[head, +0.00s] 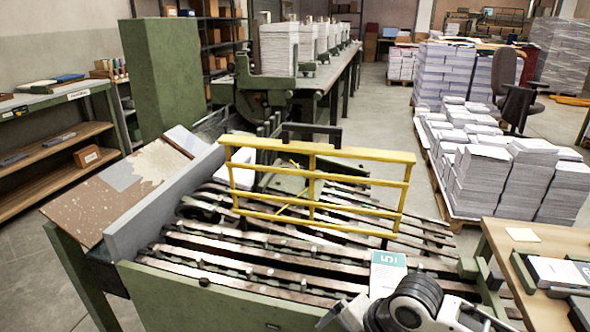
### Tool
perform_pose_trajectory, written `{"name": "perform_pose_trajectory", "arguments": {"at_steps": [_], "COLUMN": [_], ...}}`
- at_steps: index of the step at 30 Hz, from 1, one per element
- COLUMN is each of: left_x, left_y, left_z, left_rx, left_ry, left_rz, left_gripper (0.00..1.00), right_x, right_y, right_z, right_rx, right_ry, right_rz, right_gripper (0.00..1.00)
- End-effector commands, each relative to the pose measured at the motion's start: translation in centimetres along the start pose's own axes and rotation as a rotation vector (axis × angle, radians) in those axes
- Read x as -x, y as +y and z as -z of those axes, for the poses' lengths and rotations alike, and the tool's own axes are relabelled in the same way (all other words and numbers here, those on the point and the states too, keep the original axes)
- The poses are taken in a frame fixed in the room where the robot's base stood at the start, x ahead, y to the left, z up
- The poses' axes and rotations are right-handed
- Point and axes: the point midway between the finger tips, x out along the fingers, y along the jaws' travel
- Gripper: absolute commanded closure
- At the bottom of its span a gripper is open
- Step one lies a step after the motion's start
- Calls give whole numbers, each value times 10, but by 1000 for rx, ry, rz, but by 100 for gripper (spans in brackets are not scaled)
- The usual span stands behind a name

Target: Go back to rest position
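My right arm comes in at the bottom right of the head view. What looks like part of my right gripper (342,314) shows low at the bottom edge, in front of the green machine. Its fingertips are small and partly cut off, so I cannot tell whether it is open or shut. My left gripper is not in view. A white and green sheet or booklet (388,272) marked 5 stands on the machine just behind my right arm. I cannot tell whether the gripper touches it.
The green machine (200,300) with metal rails and a yellow guard frame (318,152) fills the middle. A wooden table (510,240) with booklets stands close on the right. Pallets of paper stacks (480,180) stand behind it. A shelved bench (60,150) is at left.

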Motion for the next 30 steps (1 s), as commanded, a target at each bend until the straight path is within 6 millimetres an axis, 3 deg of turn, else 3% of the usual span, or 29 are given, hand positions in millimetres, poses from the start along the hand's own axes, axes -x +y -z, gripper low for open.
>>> {"name": "perform_pose_trajectory", "arguments": {"at_steps": [1, 3, 7, 11, 15, 18, 24, 30], "left_x": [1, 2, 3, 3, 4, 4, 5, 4], "left_y": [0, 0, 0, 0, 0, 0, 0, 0], "left_z": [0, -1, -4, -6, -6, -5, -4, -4], "left_rx": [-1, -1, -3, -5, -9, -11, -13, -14], "left_ry": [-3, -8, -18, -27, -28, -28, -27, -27], "left_rz": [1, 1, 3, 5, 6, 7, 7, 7], "left_gripper": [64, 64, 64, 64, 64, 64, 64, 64], "right_x": [-11, -21, -28, -26, -15, -6, 5, 6], "right_y": [0, 3, 1, -18, -57, -86, -120, -122], "right_z": [19, 38, 62, 67, 58, 52, 45, 45], "right_rx": [-104, -291, -696, -1115, -1511, -1707, -1881, -1894], "right_ry": [34, 72, 148, 205, 226, 220, 205, 205], "right_rz": [-57, -155, -334, -494, -648, -735, -828, -837], "right_gripper": [1, 1, 1, 1, 1, 1, 1, 1]}}
